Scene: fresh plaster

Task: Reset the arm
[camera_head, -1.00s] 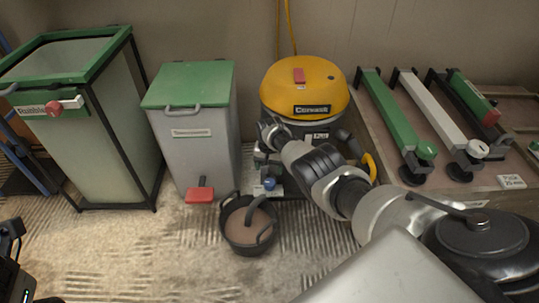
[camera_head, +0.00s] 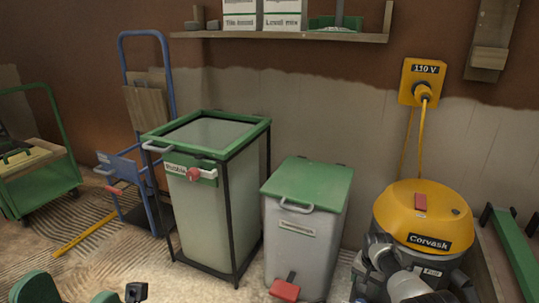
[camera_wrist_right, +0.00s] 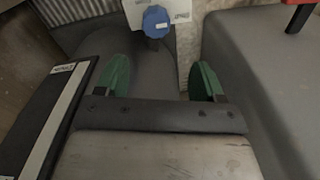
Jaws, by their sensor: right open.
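My right arm comes in at the bottom right of the head view, and its gripper (camera_head: 374,262) is in front of the yellow-topped vacuum (camera_head: 423,217). In the right wrist view this gripper (camera_wrist_right: 161,80) is open, its two green finger pads wide apart with nothing gripped between them. A blue round knob (camera_wrist_right: 156,21) lies beyond the fingers, in front of a pale label. At the bottom left of the head view, two green rounded shapes and a small dark part, probably of my left gripper (camera_head: 70,292), are cut off by the frame edge.
A grey bin with a green lid (camera_head: 307,190) stands left of the vacuum. Further left are a green-framed rubble bin (camera_head: 215,205), a blue hand truck (camera_head: 128,160) and a green cart (camera_head: 40,185). A shelf (camera_head: 290,36) and yellow socket box (camera_head: 423,82) are on the wall.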

